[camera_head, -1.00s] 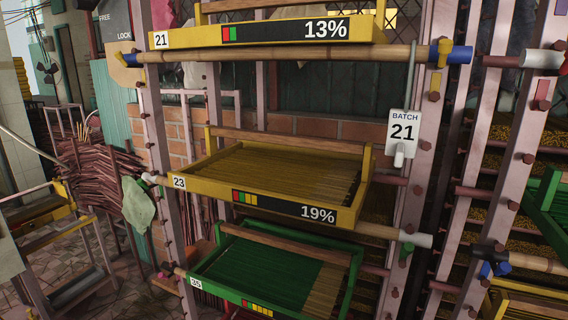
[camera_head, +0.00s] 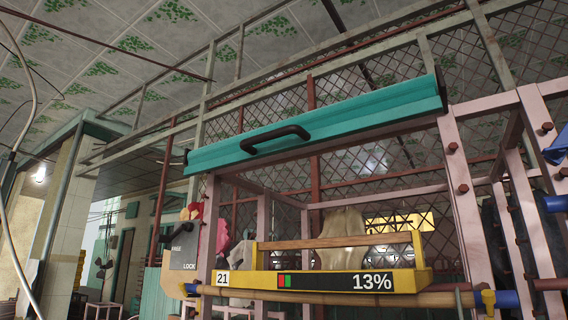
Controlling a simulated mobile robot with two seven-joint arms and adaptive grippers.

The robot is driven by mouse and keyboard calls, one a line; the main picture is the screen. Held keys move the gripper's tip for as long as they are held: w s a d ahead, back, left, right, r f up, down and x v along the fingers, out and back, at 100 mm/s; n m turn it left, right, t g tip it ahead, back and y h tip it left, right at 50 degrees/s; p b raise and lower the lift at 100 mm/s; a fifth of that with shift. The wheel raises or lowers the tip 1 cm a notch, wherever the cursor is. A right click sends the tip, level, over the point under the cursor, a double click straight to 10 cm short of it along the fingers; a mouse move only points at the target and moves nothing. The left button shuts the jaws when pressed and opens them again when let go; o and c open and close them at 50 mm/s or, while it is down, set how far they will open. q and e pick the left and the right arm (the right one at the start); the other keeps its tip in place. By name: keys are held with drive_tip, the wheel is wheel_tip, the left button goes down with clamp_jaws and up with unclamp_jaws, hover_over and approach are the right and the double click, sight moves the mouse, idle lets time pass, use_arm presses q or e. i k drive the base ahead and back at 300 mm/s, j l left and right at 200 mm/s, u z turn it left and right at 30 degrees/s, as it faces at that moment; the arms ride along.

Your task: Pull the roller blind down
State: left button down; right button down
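The roller blind (camera_head: 350,121) is a teal slatted strip, rolled up high across the top of the pink rack frame. A black bar handle (camera_head: 276,139) sits on its front, left of the middle. The opening below the blind is uncovered. Neither of my grippers shows in this view.
Below the blind, a yellow tray (camera_head: 330,282) labelled 21 and 13% rests over a bamboo pole (camera_head: 345,299). Pink posts (camera_head: 462,200) with dark bolts stand at the right. Wire mesh (camera_head: 375,165) lies behind. The space in front of the blind looks clear.

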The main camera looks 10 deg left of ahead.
sight(432, 105)
drive_tip(key=k+j+u, duration=0.1)
drive_tip(key=k+u, duration=0.15)
drive_tip(key=k, duration=0.6)
